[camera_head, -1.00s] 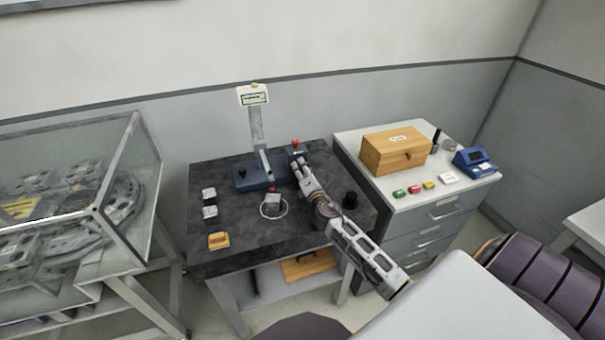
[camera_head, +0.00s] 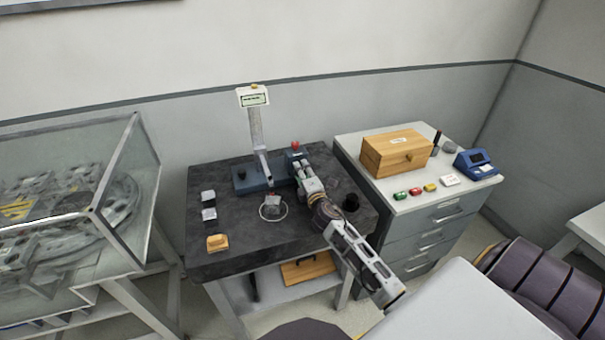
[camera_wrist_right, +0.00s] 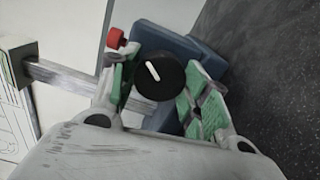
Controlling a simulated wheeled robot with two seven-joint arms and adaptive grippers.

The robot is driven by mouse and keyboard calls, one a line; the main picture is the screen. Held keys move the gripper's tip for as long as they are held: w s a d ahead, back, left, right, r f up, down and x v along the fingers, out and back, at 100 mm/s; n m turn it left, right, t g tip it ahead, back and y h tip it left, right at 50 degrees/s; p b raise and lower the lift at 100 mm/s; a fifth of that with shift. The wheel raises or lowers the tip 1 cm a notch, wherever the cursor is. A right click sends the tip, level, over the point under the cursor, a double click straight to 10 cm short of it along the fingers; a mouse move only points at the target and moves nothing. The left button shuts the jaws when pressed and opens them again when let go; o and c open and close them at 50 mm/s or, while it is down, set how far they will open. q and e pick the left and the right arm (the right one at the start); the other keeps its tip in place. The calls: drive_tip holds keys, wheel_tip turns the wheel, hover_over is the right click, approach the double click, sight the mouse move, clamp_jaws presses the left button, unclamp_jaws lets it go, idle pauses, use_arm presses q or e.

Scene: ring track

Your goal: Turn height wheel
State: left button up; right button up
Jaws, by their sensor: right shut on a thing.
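The height wheel (camera_wrist_right: 160,81) is a black round knob with a white line that slants to the upper left in the right wrist view. My right gripper (camera_wrist_right: 160,90) has its green-padded fingers on either side of it and is shut on it. The wheel belongs to the height gauge, whose blue base (camera_head: 252,181) stands at the back of the dark table, with an upright metal column (camera_head: 256,128) and a display head (camera_head: 253,96). In the head view my right gripper (camera_head: 298,168) reaches the right end of that base and hides the wheel. My left gripper is out of view.
A red knob (camera_wrist_right: 116,38) sits close to the wheel. A small metal part (camera_head: 272,201) stands in a white ring on the dark table (camera_head: 235,252). Blocks lie at the left, and a black cup (camera_head: 350,201) stands right of my arm. A wooden box (camera_head: 395,155) is on the cabinet.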

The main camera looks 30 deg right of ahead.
drive_tip(key=o, duration=1)
drive_tip(key=shift+s, duration=0.1)
drive_tip(key=shift+v, duration=5.9)
drive_tip(key=shift+f, duration=0.1)
